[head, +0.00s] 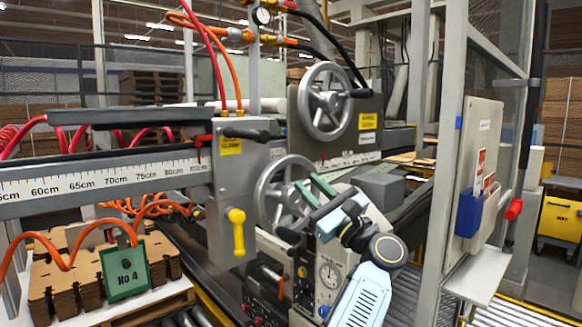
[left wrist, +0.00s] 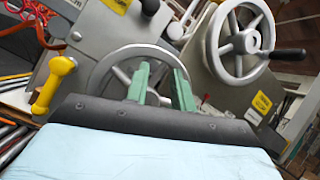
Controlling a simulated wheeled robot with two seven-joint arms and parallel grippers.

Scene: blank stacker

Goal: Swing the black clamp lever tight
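In the left wrist view a black part at the top edge, cut off by the frame, looks like this lever (left wrist: 150,7). My left gripper (head: 314,190) has two green fingers, spread apart with nothing between them. It is in front of the lower handwheel (head: 262,195), below and right of the lever and apart from it. In the left wrist view the open fingers (left wrist: 160,85) overlap that wheel's rim. My right gripper is in neither view.
A ruled rail (head: 100,180) runs left. A grey upright post (head: 440,180) and panel (head: 480,150) stand at right.

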